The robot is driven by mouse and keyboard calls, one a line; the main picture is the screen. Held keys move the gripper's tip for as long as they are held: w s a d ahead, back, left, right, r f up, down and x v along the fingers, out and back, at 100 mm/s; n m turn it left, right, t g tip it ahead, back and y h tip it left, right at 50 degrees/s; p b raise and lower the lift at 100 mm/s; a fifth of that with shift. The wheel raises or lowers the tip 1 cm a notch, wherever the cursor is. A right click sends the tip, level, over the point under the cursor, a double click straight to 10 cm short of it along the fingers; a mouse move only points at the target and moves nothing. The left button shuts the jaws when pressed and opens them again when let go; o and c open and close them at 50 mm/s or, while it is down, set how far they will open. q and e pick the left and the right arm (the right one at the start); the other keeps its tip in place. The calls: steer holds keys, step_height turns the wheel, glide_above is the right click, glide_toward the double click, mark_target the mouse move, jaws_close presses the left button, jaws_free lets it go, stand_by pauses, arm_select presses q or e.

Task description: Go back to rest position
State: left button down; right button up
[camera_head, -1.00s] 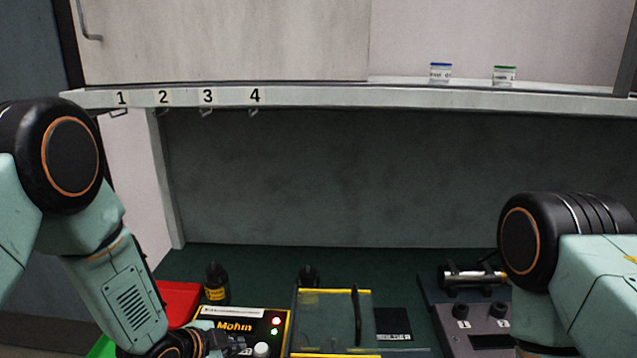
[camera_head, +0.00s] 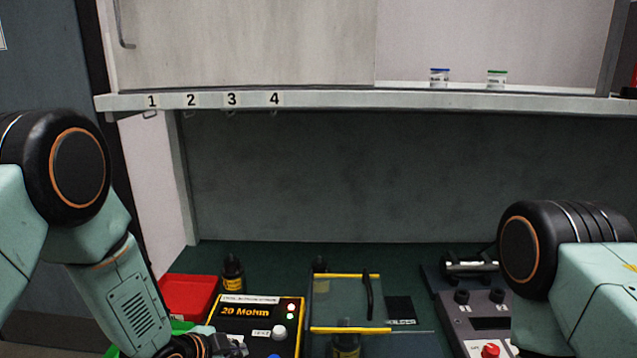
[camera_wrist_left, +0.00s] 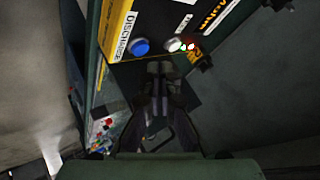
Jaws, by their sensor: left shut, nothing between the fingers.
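My left arm comes in from the left in the head view. My left gripper (camera_head: 228,345) is low in that view, partly cut by the bottom edge, beside the lower left of the black and yellow meter box (camera_head: 245,325). The box display reads 20 Mohm. In the left wrist view my left gripper (camera_wrist_left: 160,70) is shut and empty, with its fingers pointing toward the front of the box with the blue button (camera_wrist_left: 139,46). I cannot tell if it touches the box. My right arm shows at the right, but its gripper is out of view.
A red tray (camera_head: 188,298) and a green tray (camera_head: 182,327) lie left of the box. A dark bottle (camera_head: 233,275) stands behind it. A clear yellow-edged cover (camera_head: 340,302) and a grey control unit (camera_head: 485,325) stand to the right. A shelf (camera_head: 350,103) with two small jars crosses above.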

arm_select(q)
steer(key=s+a+f+n+g+y+b, duration=0.2)
steer(key=s+f+n+b, duration=0.5)
steer(key=s+f, duration=0.7)
steer(key=s+a+f+n+g+y+b, duration=0.2)
steer(key=s+f+b, duration=0.9)
steer(key=s, duration=1.2)
step_height(320, 180, down, 4)
steer(key=a+n+g, duration=0.2)
steer(key=n+g, duration=0.2)
steer(key=n, duration=0.1)
steer(key=shift+s+a, duration=0.15)
steer(key=shift+a, duration=0.1)
